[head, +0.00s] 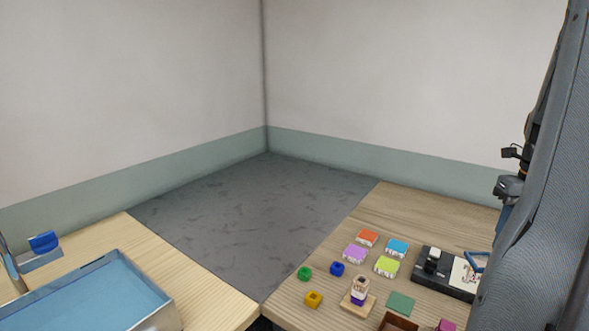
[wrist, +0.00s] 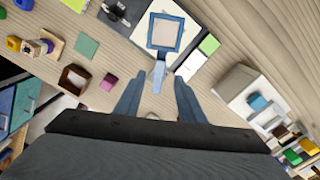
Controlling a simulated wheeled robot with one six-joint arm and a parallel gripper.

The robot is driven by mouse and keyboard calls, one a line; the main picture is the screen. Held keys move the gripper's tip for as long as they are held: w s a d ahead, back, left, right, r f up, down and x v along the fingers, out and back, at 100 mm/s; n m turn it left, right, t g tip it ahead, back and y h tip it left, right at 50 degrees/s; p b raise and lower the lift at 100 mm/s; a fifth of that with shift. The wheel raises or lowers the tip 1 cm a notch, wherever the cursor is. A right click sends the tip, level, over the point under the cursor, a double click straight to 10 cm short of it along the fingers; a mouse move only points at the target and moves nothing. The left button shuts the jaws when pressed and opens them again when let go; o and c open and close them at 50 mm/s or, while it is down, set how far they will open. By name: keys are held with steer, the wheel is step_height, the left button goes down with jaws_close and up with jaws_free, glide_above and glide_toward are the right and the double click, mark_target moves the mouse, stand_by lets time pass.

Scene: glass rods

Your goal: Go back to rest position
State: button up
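My gripper (wrist: 158,88) shows in the wrist view with two blue-grey fingers spread apart. It is open, with nothing clearly held between the fingers. A blue square frame with a handle (wrist: 158,75) lies beyond the fingertips, its handle pointing toward the gap between them. In the head view, a blue piece (head: 475,262) shows on the black tray (head: 437,278) at the right. My grey arm covers the right edge of the head view, and my fingers are not clear there.
The right wooden table (head: 415,205) holds several coloured blocks, a stacked tower (head: 359,291), a green square (head: 400,303) and a brown open box (wrist: 74,79). A blue-lined tray (head: 95,290) stands on the left table. Grey floor (head: 255,210) lies open between the tables.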

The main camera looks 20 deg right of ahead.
steer(key=w+a+f+n, duration=0.2)
steer(key=w+a+n, duration=0.4)
steer(key=a+n, duration=0.45)
steer(key=w+a+f+n, duration=0.2)
steer(key=w+a+n, duration=0.3)
steer(key=a+n, duration=0.6)
steer(key=s+a+f+n, duration=0.1)
steer(key=a+f+n, duration=0.1)
steer(key=a+n, duration=0.7)
steer(key=s+a+f+n+t, duration=0.1)
steer(key=s+a+f+n, duration=0.1)
steer(key=a+n, duration=0.8)
steer(key=shift+s+a, duration=0.2)
steer(key=shift+a, duration=0.95)
steer(key=shift+c, duration=0.6)
steer(key=shift+d, duration=0.15)
